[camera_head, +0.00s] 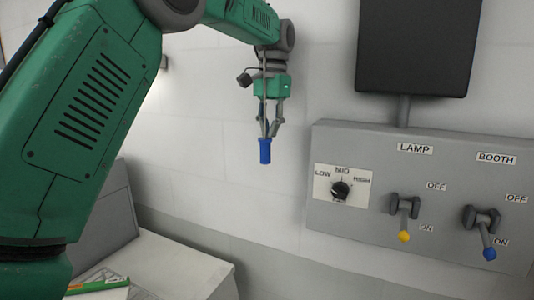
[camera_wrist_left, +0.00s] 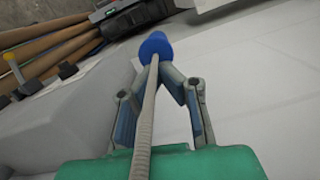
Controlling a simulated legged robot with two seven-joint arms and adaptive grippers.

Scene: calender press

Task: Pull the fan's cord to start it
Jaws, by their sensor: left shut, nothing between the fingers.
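The fan's cord (camera_wrist_left: 147,110) is a pale, thin line with a blue handle (camera_head: 264,151) on its lower end. My left gripper (camera_head: 273,128) is shut and empty, right at the cord, just above the blue handle in the head view. In the left wrist view the cord runs over the green palm and past the fingers (camera_wrist_left: 172,80) to the blue handle (camera_wrist_left: 155,46) by the fingertips. The cord lies between the camera and the fingers; whether it touches them I cannot tell. The fan is out of view. My right gripper is not in view.
A grey control panel (camera_head: 330,220) at right carries a LOW/MID knob (camera_head: 340,190), a yellow-tipped LAMP lever (camera_head: 404,218) and a blue-tipped BOOTH lever (camera_head: 485,230). A dark screen (camera_head: 418,45) stands above it. A pale cabinet (camera_head: 180,265) is at lower left. Plain wall lies behind the gripper.

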